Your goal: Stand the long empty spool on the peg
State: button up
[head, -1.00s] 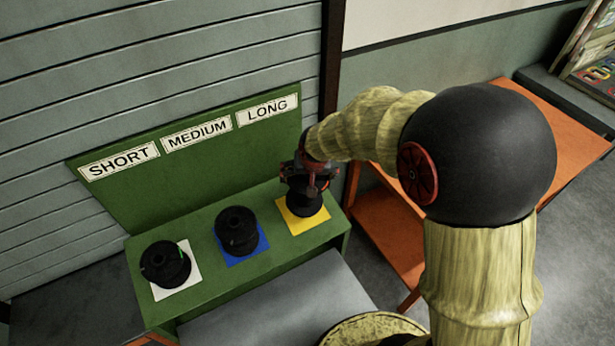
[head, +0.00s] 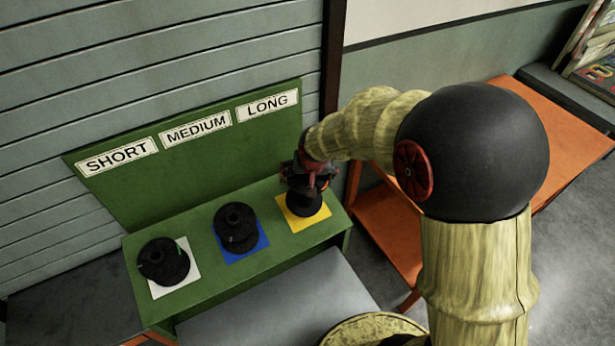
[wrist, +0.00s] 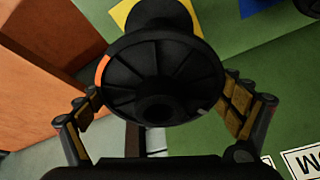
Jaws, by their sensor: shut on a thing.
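My gripper (head: 307,186) is shut on a black spool (head: 303,206) above the yellow square (head: 292,222), below the LONG label (head: 268,106). In the wrist view the spool (wrist: 150,72) lies between the two fingers, its near flange facing the camera with a dark centre hole and an orange mark on the rim. The spool looks about upright. The peg is hidden, and I cannot tell whether the spool's lower end touches the green stand (head: 195,235).
Two other black spools stand on the stand, one at the blue square (head: 262,240) under MEDIUM and one at the white square (head: 190,270) under SHORT. A green label board rises behind. An orange table (head: 560,150) is at the right.

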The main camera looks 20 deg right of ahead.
aim_at(309, 177)
jog(key=shift+w+f+b, duration=0.2)
jog(key=shift+f+b, duration=0.7)
jog(key=shift+f, duration=0.25)
jog(key=shift+w+f+b, duration=0.2)
jog(key=shift+f+b, duration=0.7)
jog(key=shift+f, duration=0.2)
jog(key=o, duration=1.6)
jog(key=shift+r, duration=0.1)
jog(key=v, duration=1.2)
